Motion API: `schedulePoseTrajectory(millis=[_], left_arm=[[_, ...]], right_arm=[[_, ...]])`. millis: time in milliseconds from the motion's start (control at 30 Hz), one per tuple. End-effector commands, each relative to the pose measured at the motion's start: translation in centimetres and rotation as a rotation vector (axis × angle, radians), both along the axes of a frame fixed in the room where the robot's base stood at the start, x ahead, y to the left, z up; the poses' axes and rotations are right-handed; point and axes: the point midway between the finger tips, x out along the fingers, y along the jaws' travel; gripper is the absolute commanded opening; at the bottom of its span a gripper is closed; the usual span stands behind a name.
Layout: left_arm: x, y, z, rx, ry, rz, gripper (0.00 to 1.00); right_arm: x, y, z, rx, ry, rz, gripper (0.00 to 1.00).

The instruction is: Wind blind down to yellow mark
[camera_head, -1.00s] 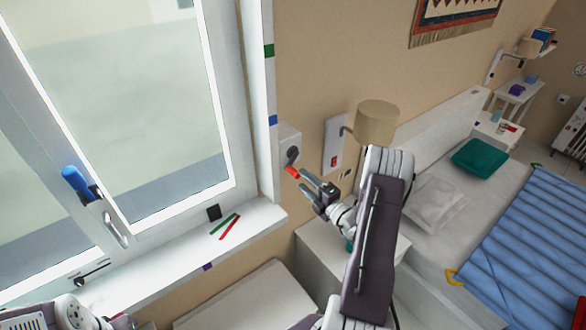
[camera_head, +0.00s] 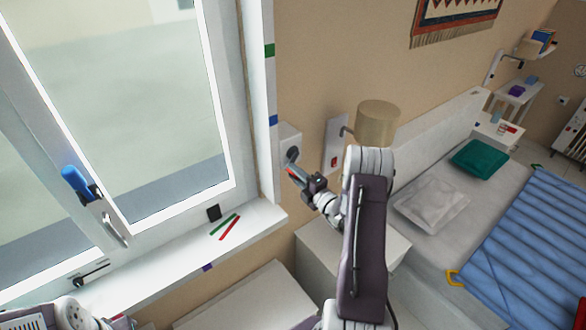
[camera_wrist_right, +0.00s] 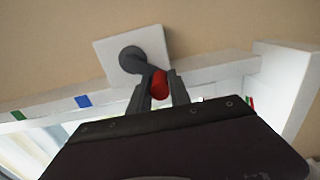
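The crank (camera_head: 292,154) is a dark hub and arm on a white wall plate beside the window, with a red knob (camera_wrist_right: 160,85) at its end. My right gripper (camera_head: 295,172) is at the crank. In the right wrist view its two fingers stand on either side of the red knob, closed against it. A green mark (camera_head: 269,50) and a blue mark (camera_head: 273,120) are on the window's side frame. I see no yellow mark there and cannot make out the blind. Part of my left arm shows at the bottom left; its gripper is out of view.
The window sill (camera_head: 160,262) holds green and red strips (camera_head: 229,228) and a small black block (camera_head: 214,212). A lamp (camera_head: 378,122) and a white switch plate (camera_head: 336,146) are right of the crank. A white cabinet (camera_head: 335,255) stands below my right arm.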

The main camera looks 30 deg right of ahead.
Motion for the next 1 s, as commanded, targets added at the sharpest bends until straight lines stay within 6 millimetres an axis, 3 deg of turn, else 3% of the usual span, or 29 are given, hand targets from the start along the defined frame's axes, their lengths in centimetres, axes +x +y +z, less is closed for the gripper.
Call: schedulePoseTrajectory(millis=[267, 567, 867, 1000], left_arm=[[0.0, 0.0, 0.0, 0.000, 0.000, 0.000, 0.40], [0.0, 0.0, 1.6, 0.000, 0.000, 0.000, 0.40], [0.0, 0.0, 1.4, 0.000, 0.000, 0.000, 0.40], [0.0, 0.0, 2.2, 0.000, 0.000, 0.000, 0.40]], right_arm=[[0.0, 0.0, 0.0, 0.000, 0.001, 0.000, 0.15], [-0.1, 1.3, 1.8, 0.000, 0.000, 0.001, 0.16], [-0.1, 1.3, 1.6, 0.000, 0.000, -0.001, 0.16], [-0.2, 1.5, 2.5, 0.000, 0.000, 0.000, 0.16]])
